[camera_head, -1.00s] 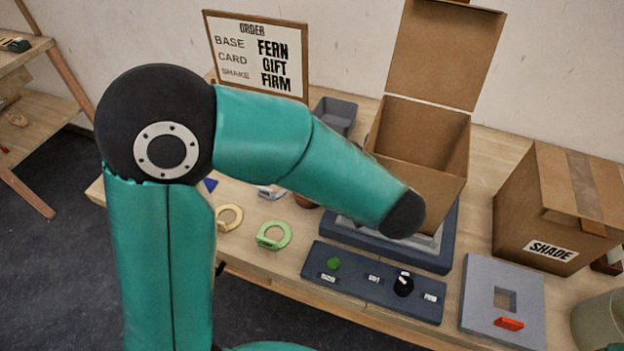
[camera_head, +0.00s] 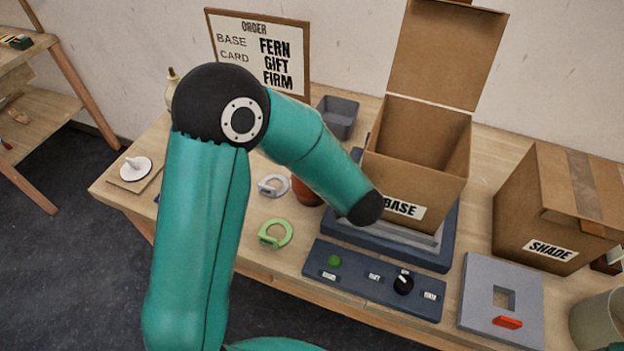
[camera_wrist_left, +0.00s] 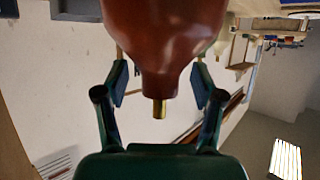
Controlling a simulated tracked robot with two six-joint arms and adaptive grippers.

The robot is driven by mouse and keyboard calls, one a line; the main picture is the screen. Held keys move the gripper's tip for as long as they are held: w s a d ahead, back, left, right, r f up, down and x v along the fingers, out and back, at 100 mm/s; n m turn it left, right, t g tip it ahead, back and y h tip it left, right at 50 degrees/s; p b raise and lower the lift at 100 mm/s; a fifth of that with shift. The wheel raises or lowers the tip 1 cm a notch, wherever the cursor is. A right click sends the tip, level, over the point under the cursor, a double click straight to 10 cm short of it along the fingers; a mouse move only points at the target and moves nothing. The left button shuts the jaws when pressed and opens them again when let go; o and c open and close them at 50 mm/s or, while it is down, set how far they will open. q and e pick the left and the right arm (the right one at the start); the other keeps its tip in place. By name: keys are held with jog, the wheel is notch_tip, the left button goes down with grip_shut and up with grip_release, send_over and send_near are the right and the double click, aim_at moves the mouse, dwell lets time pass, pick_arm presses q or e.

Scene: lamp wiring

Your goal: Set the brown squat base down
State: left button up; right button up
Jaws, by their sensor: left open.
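The brown squat base (camera_head: 305,190) shows as a reddish-brown patch beside and partly behind my left forearm, between the ring tags and the BASE box. It seems to rest on the table, but its foot is hard to see. In the left wrist view the glossy brown body (camera_wrist_left: 165,35) narrows to a neck with a brass tip (camera_wrist_left: 159,108). My left gripper (camera_wrist_left: 160,78) is open, with one finger on each side of the neck and visible gaps. In the head view that gripper is hidden by my arm. My right gripper is not in view.
An open box labelled BASE (camera_head: 416,165) stands on a dark platform (camera_head: 432,257). A control panel (camera_head: 374,281) lies in front, with a grey plate (camera_head: 503,290) to its right. A SHADE box (camera_head: 555,205) stands at right. Green (camera_head: 275,234) and white (camera_head: 272,186) rings lie near the base.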

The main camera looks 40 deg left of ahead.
pick_arm(q)
grip_shut()
dwell(0.4)
dwell(0.4)
